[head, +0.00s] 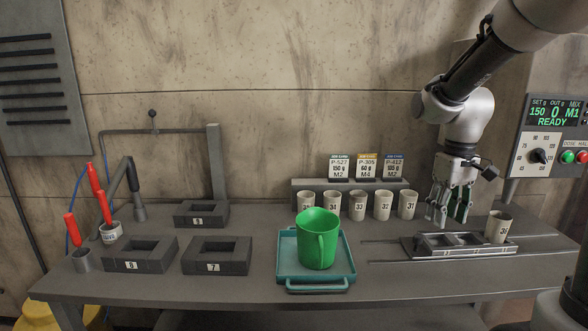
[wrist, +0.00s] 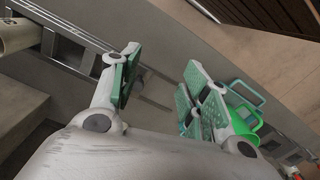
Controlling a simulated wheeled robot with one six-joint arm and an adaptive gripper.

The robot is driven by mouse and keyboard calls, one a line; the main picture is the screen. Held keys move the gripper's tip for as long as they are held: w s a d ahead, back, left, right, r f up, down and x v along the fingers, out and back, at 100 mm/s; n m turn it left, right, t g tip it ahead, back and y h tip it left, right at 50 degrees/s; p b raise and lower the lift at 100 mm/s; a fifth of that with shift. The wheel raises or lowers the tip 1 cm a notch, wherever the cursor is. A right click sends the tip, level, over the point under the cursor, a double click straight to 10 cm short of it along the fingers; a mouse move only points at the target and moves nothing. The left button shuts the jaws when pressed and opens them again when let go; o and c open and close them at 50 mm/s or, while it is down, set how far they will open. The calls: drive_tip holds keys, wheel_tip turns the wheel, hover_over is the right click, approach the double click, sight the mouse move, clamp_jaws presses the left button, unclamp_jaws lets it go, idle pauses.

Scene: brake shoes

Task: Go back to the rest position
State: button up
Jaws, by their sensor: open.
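My gripper (head: 449,212) hangs pointing down over the left part of the metal rail fixture (head: 425,254) on the right of the bench. Its two fingers stand apart with nothing between them; the wrist view also shows the open fingers (wrist: 157,88). A cup marked 36 or similar (head: 497,228) stands upright at the right end of the fixture, to the right of my gripper and apart from it. A green mug (head: 317,240) stands upright on the teal tray (head: 286,270), well left of my gripper.
Several numbered cups (head: 358,206) stand in a row before a block with three cards (head: 367,167). Dark moulds (head: 217,268) and red-handled tools (head: 103,206) are at the left. A control panel (head: 553,135) reading READY is at the right. The air above the bench's middle is clear.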

drive_tip(key=s+r+m+t, duration=0.1)
drive_tip(key=s+r+t, duration=0.1)
drive_tip(key=s, duration=0.6)
drive_tip(key=s+r+m+t, duration=0.2)
drive_tip(key=s+r, duration=0.3)
drive_tip(key=s, duration=0.4)
drive_tip(key=shift+d+t, duration=0.3)
drive_tip(key=shift+t, duration=0.1)
drive_tip(key=shift+r, duration=0.1)
